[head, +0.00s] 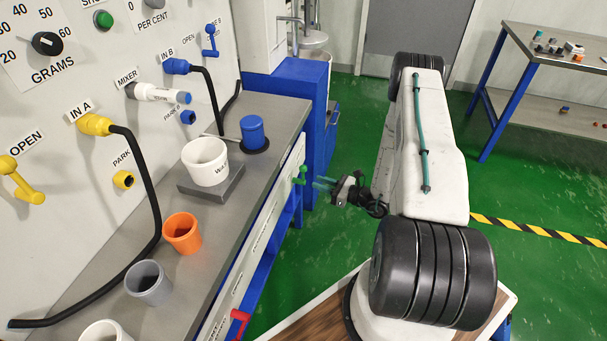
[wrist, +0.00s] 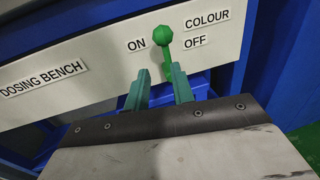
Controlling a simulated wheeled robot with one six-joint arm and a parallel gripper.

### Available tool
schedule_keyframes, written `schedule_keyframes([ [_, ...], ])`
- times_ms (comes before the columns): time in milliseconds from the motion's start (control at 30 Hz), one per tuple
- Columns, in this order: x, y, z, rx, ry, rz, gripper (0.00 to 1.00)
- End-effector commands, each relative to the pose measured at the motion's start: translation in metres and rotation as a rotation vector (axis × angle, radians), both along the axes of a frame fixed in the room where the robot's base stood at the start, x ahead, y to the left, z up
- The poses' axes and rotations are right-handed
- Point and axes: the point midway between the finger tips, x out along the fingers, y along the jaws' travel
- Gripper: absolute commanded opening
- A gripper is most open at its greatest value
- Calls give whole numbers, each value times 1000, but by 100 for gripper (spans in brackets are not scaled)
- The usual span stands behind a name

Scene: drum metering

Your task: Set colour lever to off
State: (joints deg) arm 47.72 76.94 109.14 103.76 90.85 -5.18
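The lever also shows in the head view (head: 302,171) on the bench's front edge. My gripper (wrist: 161,76) has two teal fingers spread apart with nothing held between them. In the head view my gripper (head: 322,184) points at the lever from the right, a small gap short of it.
A white cup (head: 205,160) on a grey block, an orange cup (head: 182,233), a grey cup (head: 148,283) and a blue container (head: 252,132) stand on the bench. A red lever (head: 239,318) is on the same front face.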

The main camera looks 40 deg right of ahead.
Motion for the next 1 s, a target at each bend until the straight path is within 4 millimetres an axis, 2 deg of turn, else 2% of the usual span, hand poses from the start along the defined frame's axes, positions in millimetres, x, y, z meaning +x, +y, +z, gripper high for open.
schedule_keyframes([
  [133, 14, -3, 2, -7, -16, -33, 24],
  [500, 64, 23, 3, -8, -16, -30, 24],
  [700, 74, 28, 3, -7, -16, -31, 24],
  [933, 75, 28, 3, -6, -15, -31, 24],
  [1000, 75, 28, 3, -6, -15, -32, 5],
])
